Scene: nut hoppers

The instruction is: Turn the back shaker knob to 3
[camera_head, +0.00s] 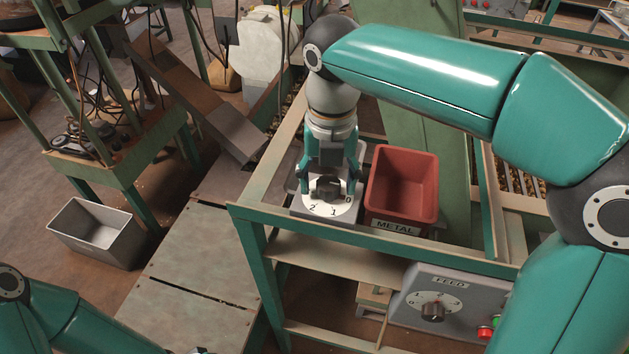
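The shaker knob (327,189) is a dark knob on a white dial (331,208) with the numbers 0, 1 and 2 visible, on a grey box at the frame's top. My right gripper (328,186) points down over it, with its teal fingers on either side of the knob. Whether the fingers touch the knob is hard to tell. The rest of the dial, including any 3, is hidden behind the gripper.
A red bin (403,183) labelled METAL stands just right of the dial. A FEED panel (455,301) with another dial and red and green buttons sits lower right. A grey metal bin (98,232) is on the floor at left. Green frame rails (370,249) surround the dial.

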